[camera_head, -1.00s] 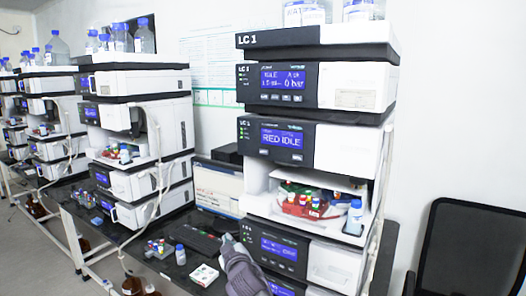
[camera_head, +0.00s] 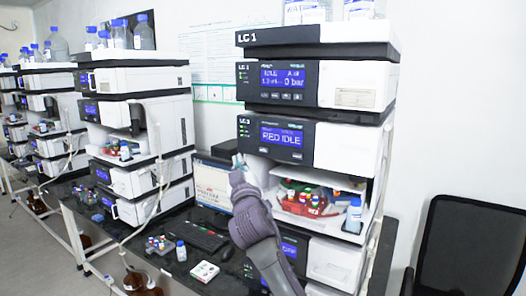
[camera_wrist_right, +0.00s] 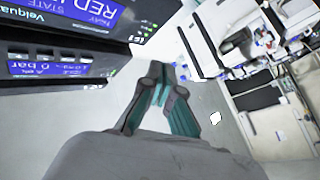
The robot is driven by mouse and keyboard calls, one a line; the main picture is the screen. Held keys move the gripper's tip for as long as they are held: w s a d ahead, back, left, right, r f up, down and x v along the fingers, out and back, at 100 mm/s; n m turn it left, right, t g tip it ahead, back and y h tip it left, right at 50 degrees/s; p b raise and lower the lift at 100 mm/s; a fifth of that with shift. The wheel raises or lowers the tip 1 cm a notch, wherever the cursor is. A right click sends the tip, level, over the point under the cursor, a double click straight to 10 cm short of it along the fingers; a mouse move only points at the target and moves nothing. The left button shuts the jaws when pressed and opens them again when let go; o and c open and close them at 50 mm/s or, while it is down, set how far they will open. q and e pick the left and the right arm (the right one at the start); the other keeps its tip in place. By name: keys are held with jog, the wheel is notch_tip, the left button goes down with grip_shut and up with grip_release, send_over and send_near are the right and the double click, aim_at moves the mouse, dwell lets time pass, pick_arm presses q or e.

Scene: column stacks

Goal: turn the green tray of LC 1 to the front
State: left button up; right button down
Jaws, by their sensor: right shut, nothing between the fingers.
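The LC 1 stack (camera_head: 350,145) stands at the right in the head view. Its display (camera_head: 282,136) reads RED IDLE. In the open bay below, a red tray (camera_head: 300,208) with several capped vials faces the front. I cannot make out a green tray for certain behind it. My right gripper (camera_head: 238,160) is raised just left of the bay, close to the display panel's lower left corner, shut and empty. In the right wrist view its fingers (camera_wrist_right: 162,80) show below and right of the tilted panels. My left gripper is not in view.
A vial rack (camera_head: 160,245), a keyboard (camera_head: 203,236) and a small white box (camera_head: 204,273) lie on the bench. Another stack (camera_head: 147,130) stands at the left, a black chair (camera_head: 470,245) at the right.

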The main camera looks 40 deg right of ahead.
jog(key=shift+w+d, duration=0.6)
jog(key=shift+d, duration=0.75)
jog(key=shift+w+d, duration=0.55)
jog(key=shift+d, duration=0.85)
jog(key=shift+w+d, duration=0.6)
jog(key=shift+d, duration=0.75)
jog(key=shift+w+d, duration=0.1)
jog(key=shift+d, duration=0.25)
jog(key=shift+w+d, duration=0.15)
jog(key=shift+d, duration=0.25)
jog(key=shift+a, duration=0.1)
jog(key=shift+s+a, duration=0.3)
jog(key=shift+a, duration=0.35)
jog(key=shift+s+a, duration=0.3)
jog(key=shift+a, duration=0.5)
jog(key=shift+s+a, duration=0.35)
jog(key=shift+a, duration=0.4)
jog(key=shift+s+a, duration=0.3)
jog(key=shift+a, duration=0.5)
